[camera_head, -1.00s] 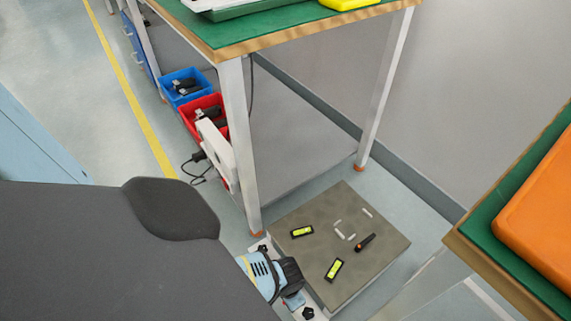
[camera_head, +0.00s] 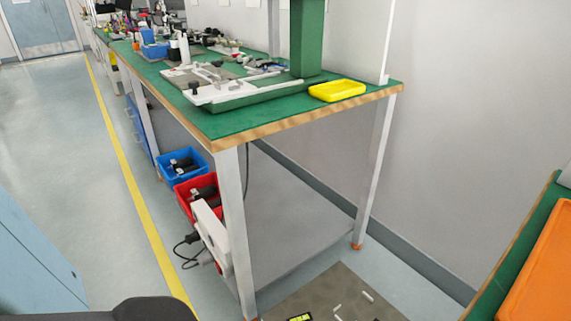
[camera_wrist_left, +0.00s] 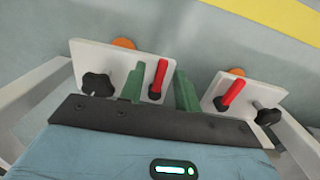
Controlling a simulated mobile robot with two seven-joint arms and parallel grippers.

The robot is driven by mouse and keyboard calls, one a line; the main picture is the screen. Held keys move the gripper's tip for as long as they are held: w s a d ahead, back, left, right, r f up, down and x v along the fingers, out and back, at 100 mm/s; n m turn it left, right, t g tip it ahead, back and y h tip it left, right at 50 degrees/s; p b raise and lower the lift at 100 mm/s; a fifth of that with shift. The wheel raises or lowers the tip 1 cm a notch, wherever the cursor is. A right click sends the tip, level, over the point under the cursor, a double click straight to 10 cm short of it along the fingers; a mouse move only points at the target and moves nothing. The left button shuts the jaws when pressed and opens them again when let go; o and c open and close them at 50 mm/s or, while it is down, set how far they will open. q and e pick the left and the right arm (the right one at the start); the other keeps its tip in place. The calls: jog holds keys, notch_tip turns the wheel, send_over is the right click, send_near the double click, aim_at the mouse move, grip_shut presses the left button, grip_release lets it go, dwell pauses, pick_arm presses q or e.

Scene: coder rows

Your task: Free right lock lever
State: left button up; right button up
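In the left wrist view, two red lock levers show: one (camera_wrist_left: 158,77) on the left white plate (camera_wrist_left: 92,55) and one (camera_wrist_left: 232,94) on the right white plate (camera_wrist_left: 262,95). Each plate also carries a black knob, left (camera_wrist_left: 98,84) and right (camera_wrist_left: 268,117). My left gripper (camera_wrist_left: 160,70) has its two green fingers apart, with the left red lever showing between them. I cannot tell whether they touch it. The right-hand lever in the picture is outside the fingers. Neither lever shows in the head view. My right gripper is not in view.
A green-topped workbench (camera_head: 262,117) holds tools and a yellow tray (camera_head: 337,91). An orange tray (camera_head: 545,265) lies on another green-topped table. A grey platform (camera_head: 330,290) is on the floor.

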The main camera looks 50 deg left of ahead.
pick_arm(q)
jog(key=shift+r, duration=0.1)
